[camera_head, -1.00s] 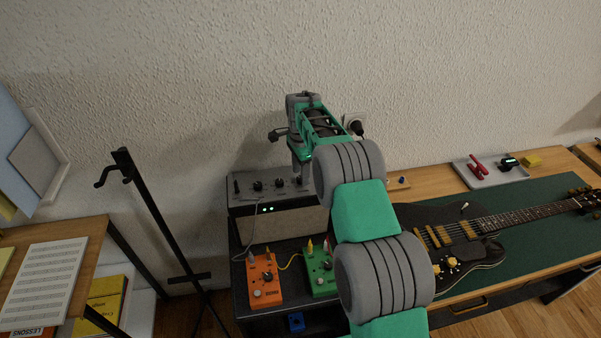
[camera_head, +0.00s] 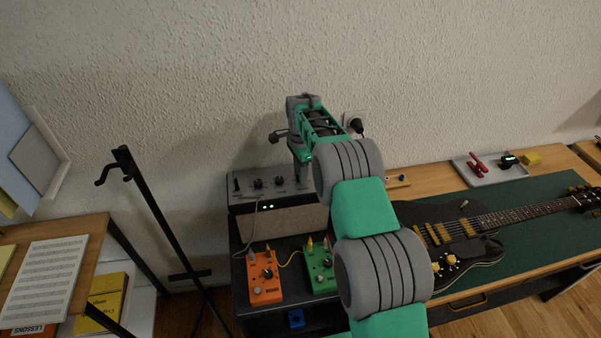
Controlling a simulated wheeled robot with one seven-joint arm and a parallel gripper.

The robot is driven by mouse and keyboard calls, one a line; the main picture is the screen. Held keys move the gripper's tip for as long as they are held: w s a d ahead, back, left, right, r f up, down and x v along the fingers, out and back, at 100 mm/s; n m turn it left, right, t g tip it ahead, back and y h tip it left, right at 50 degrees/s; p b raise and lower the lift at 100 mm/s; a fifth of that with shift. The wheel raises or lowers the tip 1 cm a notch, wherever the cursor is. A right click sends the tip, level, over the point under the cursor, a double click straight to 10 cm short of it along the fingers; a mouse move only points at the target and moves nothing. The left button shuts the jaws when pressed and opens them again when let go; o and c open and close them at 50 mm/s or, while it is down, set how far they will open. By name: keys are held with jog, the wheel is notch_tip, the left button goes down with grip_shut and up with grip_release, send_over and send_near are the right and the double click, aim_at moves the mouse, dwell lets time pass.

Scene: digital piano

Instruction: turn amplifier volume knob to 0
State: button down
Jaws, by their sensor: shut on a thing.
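My gripper (camera_head: 302,181) points down at the right part of this panel. It is shut on a knob there, which the fingers and arm mostly hide. I cannot read the knob's setting or any markings.
An orange pedal (camera_head: 264,279) and a green pedal (camera_head: 320,268) with cables sit in front of the amplifier. A black stand (camera_head: 160,225) is at the left. A dark guitar (camera_head: 460,240) lies on a green mat at the right. A wall socket with a plug (camera_head: 356,125) is behind my arm.

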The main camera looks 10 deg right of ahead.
jog(key=shift+n, duration=0.4)
jog(key=n+b, duration=0.2)
jog(key=n, duration=0.1)
jog(key=shift+f+n, duration=0.1)
jog(key=shift+n, duration=0.2)
jog(key=n+b, duration=0.1)
jog(key=n, duration=0.9)
jog(key=shift+n+b, duration=0.4)
jog(key=n, duration=0.4)
jog(key=shift+n, duration=0.4)
jog(key=c, duration=1.1)
grip_release()
jog(key=shift+r, duration=0.2)
